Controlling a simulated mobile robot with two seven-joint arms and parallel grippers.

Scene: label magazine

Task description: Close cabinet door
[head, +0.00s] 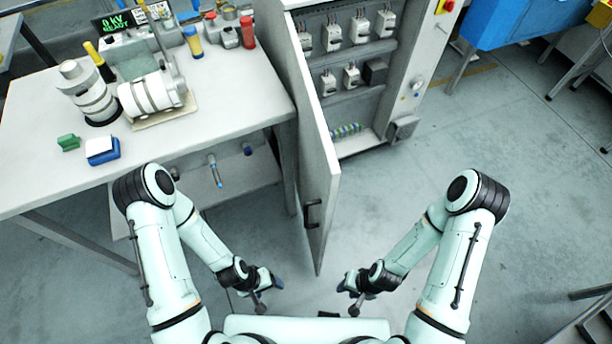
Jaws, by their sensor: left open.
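The cabinet door (318,180) is a tall grey panel standing wide open, swung out from the left side of the cabinet (411,70). Its dark handle (312,213) is on the side facing left, near the door's free edge. The cabinet's inside shows. My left gripper (265,292) is open and empty, left of the door's near end and apart from it. My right gripper (355,297) is to the right of the door's near end, also apart from it. Its fingers are too small and dark to tell whether they are open.
A light workbench (215,120) stands left of the door, carrying a label machine (152,94), bottles and small blocks. Rows of white electrical devices (359,28) sit inside the cabinet. A blue bin (510,22) stands at the back right. The floor right of the door is clear.

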